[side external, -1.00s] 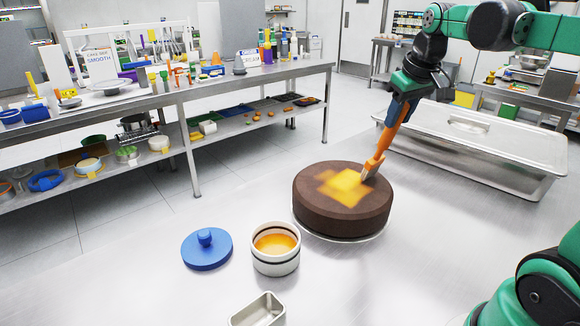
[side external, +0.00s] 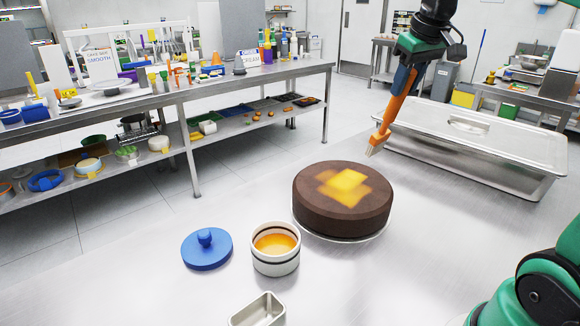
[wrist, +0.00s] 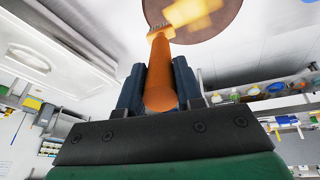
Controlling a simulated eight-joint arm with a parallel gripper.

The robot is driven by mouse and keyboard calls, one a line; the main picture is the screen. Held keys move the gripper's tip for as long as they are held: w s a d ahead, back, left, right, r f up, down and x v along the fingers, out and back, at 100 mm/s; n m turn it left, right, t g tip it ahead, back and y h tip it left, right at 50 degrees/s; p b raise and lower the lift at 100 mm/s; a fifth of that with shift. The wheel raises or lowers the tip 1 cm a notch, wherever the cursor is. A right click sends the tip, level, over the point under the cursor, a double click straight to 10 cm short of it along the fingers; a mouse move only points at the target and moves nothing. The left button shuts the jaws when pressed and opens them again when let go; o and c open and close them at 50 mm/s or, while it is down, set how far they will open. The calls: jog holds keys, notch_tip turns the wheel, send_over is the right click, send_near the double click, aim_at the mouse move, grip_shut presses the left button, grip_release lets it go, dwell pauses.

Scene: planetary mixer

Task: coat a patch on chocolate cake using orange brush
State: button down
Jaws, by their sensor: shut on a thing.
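A round chocolate cake (side external: 318,210) sits on a thin plate (side external: 345,239) on the steel table. A yellow-orange coated patch (side external: 344,186) lies on its top, with uneven edges. In the wrist view, my gripper (wrist: 160,88) is shut on the brush handle (wrist: 160,75), and the cake (wrist: 222,22) shows beyond the bristles. A white pot (side external: 275,262) with dark bands holds orange liquid (side external: 275,243).
A blue lid (side external: 206,250) lies left of the pot. A small metal tin (side external: 259,310) stands in front. A large lidded steel tray (side external: 480,140) is at the back right, near the brush.

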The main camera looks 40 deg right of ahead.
jog(key=shift+r, duration=0.2)
jog(key=shift+r, duration=1.45)
jog(key=w+r, duration=0.3)
jog(key=w, duration=0.4)
jog(key=shift+a, duration=0.2)
jog(key=shift+f, duration=2.45)
